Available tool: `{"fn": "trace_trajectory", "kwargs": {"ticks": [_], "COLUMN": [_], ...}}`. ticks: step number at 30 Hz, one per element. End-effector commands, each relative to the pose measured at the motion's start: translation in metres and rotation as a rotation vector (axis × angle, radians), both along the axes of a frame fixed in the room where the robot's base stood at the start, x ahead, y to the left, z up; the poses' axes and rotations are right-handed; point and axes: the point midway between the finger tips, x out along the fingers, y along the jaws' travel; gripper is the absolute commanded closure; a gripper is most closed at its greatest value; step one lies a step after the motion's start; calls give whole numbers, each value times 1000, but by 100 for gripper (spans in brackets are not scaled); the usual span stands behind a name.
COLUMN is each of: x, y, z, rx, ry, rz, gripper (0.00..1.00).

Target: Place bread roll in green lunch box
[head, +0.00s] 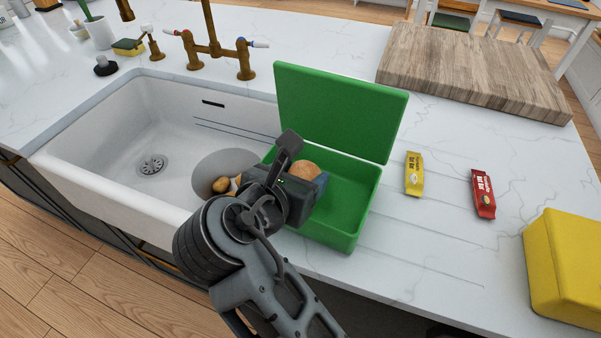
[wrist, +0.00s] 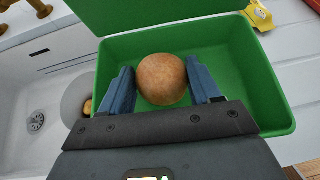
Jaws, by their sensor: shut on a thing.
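The green lunch box (head: 348,218) stands on the white counter right of the sink, with its lid (head: 340,108) raised at the back. In the wrist view its rim and inner floor (wrist: 240,75) surround my gripper's fingers. My gripper (wrist: 163,85) is shut on the round brown bread roll (wrist: 162,78), with one blue finger on each side. The roll (head: 305,170) is partly hidden behind my gripper in the head view. It is over the open box; I cannot tell whether it touches the floor.
A grey plate (head: 222,163) with small brown items lies left of the box, partly hidden by my arm. Yellow (head: 413,175) and red (head: 483,193) packets lie to the right. A yellow box (head: 565,265), a wooden board (head: 470,70) and the sink (head: 120,130) are around.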

Motion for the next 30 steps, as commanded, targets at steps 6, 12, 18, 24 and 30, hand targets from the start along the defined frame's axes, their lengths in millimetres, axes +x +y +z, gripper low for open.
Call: {"fn": "trace_trajectory", "kwargs": {"ticks": [6,12,18,24,30], "x": [0,0,0,0,0], "y": [0,0,0,0,0], "z": [-2,-7,-12,-12,-12], "rx": [-2,0,-1,-1,0], "ry": [2,0,0,0,0], "rz": [0,-1,0,0,0], "gripper": [66,66,66,22,12]}}
